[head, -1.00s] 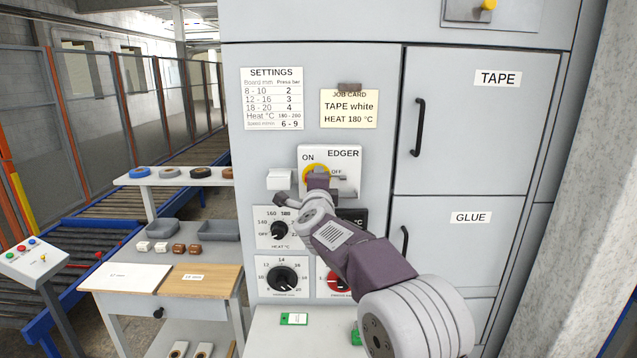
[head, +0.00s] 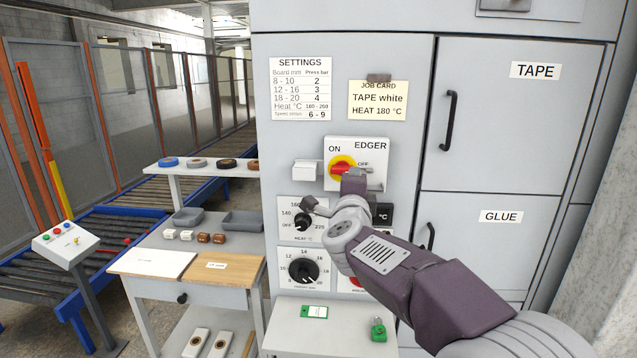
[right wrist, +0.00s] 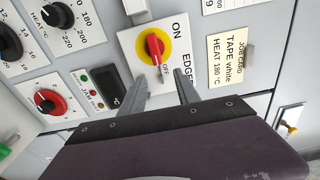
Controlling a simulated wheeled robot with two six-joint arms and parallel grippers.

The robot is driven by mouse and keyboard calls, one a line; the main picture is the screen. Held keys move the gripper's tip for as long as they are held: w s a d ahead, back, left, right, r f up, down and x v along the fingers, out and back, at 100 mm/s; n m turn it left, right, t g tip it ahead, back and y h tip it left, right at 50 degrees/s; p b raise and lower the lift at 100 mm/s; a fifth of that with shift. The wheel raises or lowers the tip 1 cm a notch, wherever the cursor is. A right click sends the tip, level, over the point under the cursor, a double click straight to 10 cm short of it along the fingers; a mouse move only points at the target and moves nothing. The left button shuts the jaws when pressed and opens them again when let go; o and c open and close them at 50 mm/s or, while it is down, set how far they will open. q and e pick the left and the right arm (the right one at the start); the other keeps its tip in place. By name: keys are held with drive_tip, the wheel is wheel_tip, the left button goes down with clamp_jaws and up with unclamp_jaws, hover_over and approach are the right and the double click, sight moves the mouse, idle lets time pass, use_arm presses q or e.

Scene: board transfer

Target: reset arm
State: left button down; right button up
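My right gripper (head: 356,180) is in front of the grey cabinet, just below and right of the EDGER switch's red knob (head: 343,168). In the right wrist view the gripper (right wrist: 163,86) has its two grey fingers apart with nothing between them. The red knob (right wrist: 155,47) on its yellow disc is beyond the fingertips, clear of them. Its handle lies about level across the panel, with OFF on its right side. My right arm reaches in from the lower right and hides parts of the lower dials. My left gripper is not in view.
The cabinet has a heat dial (head: 303,222), a lower black dial (head: 303,270), a red dial (right wrist: 48,102) and door handles (head: 448,120). A cart with trays (head: 243,222) and a control box (head: 66,241) stand left.

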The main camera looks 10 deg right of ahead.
drive_tip(key=s+a+f+n+g+y+p, duration=0.1)
drive_tip(key=s+f+n+g+y, duration=0.4)
drive_tip(key=f, duration=0.7)
drive_tip(key=s+a+f+n+g+p, duration=0.15)
drive_tip(key=s+f+n, duration=0.25)
drive_tip(key=f+n, duration=0.5)
drive_tip(key=s+f+n+g, duration=0.3)
drive_tip(key=s+f, duration=0.5)
drive_tip(key=s, duration=0.3)
drive_tip(key=s+f+n+g, duration=0.4)
drive_tip(key=s+f+g, duration=0.2)
drive_tip(key=s, duration=0.5)
wheel_tip(320, 180, down, 2)
drive_tip(key=shift+d+f+n+y+b, duration=0.15)
drive_tip(key=shift+f+n+y+b, duration=0.15)
drive_tip(key=shift+y+b, duration=0.15)
drive_tip(key=shift+g, duration=0.25)
